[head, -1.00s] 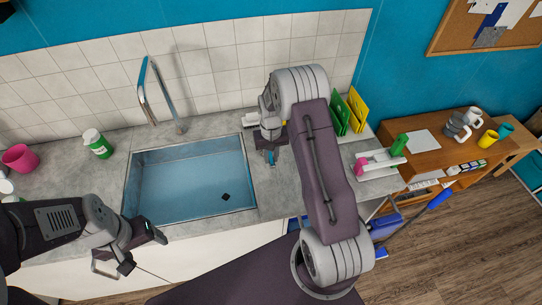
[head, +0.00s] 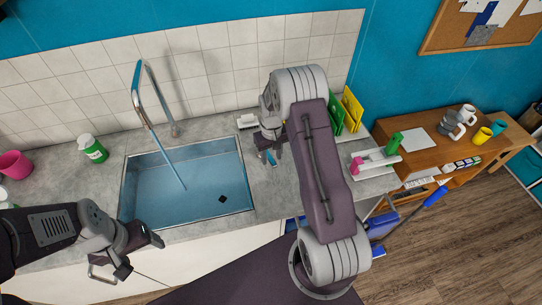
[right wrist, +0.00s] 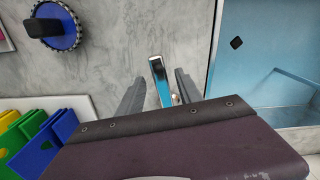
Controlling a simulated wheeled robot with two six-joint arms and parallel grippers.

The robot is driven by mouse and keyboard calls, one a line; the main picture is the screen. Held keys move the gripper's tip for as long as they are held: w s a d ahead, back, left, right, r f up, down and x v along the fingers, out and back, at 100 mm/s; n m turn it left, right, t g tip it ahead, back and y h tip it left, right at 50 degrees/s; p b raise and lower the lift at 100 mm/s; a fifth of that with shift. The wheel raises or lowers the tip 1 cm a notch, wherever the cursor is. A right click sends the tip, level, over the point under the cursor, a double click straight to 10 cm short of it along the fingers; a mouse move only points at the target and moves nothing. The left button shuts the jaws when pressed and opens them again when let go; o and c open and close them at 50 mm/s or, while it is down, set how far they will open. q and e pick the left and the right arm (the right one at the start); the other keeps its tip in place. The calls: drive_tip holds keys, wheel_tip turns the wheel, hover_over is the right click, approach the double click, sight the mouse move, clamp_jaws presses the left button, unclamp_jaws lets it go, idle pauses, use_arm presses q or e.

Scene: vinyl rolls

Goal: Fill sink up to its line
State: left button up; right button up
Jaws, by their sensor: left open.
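The sink (head: 131,190) is a steel basin with a blue interior and a small dark square mark low on its right side. A curved chrome faucet (head: 139,95) stands behind it, and a thin blue stream of water (head: 172,165) runs from it into the basin. I cannot make out the fill line or water level. My right gripper (head: 271,157) is at the counter right of the sink. In the right wrist view its fingers (right wrist: 160,75) stand apart on either side of a small chrome-and-blue lever (right wrist: 161,92). My left gripper (head: 110,272) is open and empty in front of the sink.
A white bottle with a green label (head: 93,149) and a pink cup (head: 15,164) stand left of the sink. Green and yellow holders (head: 351,108) stand behind my right arm. A wooden side table (head: 440,150) with mugs is at the right.

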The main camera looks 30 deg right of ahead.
sight(272, 158)
wheel_tip(272, 158, up, 9)
drive_tip(key=b, duration=0.1)
drive_tip(key=shift+b, duration=0.3)
idle(1.4)
